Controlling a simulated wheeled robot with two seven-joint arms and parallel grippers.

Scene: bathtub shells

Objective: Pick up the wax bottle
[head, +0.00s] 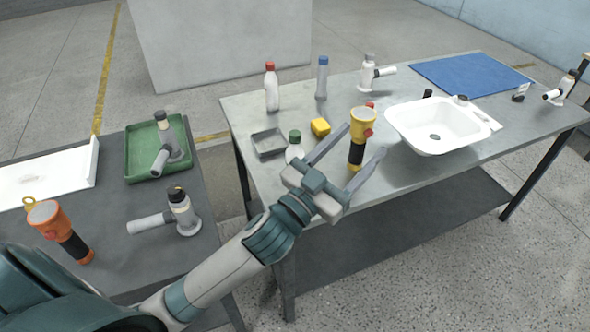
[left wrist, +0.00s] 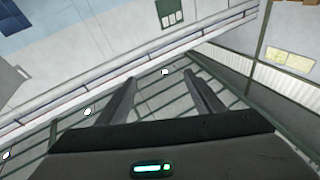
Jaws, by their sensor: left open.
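Several bottles stand upright on the grey metal table: a white one with a red cap (head: 271,88), a grey one with a blue cap (head: 322,78), and one with a green cap (head: 294,148), partly hidden behind my left gripper. I cannot tell by any label which is the wax bottle. My left gripper (head: 365,140) is open, its fingers overlapping a yellow and black flashlight (head: 357,153) in the head view. In the left wrist view the open fingers (left wrist: 163,82) hold nothing and face walls and ceiling. My right gripper is not in view.

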